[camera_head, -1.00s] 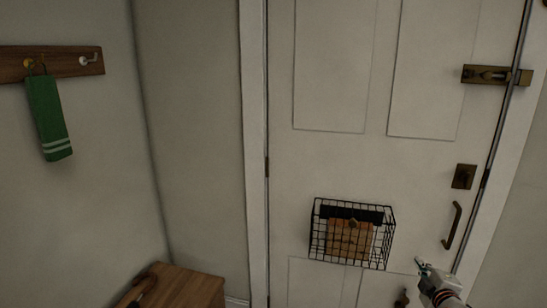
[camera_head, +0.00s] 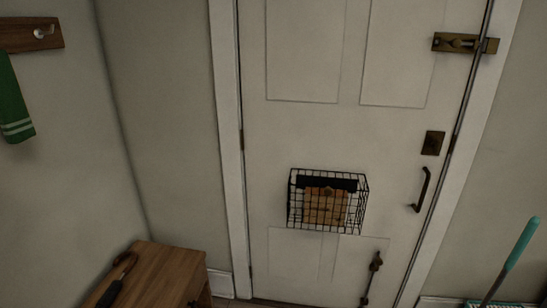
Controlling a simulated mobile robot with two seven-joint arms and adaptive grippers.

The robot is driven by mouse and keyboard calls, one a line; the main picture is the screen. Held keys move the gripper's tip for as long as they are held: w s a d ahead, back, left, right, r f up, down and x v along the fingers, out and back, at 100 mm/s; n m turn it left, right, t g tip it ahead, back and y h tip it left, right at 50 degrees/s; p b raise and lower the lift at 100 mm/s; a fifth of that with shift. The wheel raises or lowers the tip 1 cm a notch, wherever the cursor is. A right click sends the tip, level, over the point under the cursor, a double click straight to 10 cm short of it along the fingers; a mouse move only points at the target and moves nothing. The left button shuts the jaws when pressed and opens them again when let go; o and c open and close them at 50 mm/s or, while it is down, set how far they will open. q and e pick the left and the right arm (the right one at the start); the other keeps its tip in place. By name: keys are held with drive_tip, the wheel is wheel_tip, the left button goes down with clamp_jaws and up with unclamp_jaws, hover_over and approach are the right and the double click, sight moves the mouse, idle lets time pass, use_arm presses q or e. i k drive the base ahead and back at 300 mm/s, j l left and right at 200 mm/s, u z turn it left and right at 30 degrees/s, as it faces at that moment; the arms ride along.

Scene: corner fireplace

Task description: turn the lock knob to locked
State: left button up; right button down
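The white door (camera_head: 390,130) fills the middle and right of the head view and appears shut. A dark brass square plate (camera_head: 433,143), which looks like the lock knob's plate, sits near its right edge above a curved pull handle (camera_head: 424,190). The knob's setting is too small and dark to tell. A brass slide bolt (camera_head: 465,44) is higher up at the door's right edge. A dark fitting (camera_head: 372,277) shows low on the door. Neither of my grippers is in view.
A black wire basket (camera_head: 328,202) holding brown items hangs on the door. A wooden cabinet (camera_head: 170,268) with a dark, brown-handled object on it stands lower left. A green towel (camera_head: 14,105) hangs at left. A teal-handled tool (camera_head: 522,245) stands lower right.

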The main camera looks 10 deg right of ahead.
sight(435, 145)
drive_tip(key=z, duration=1.3)
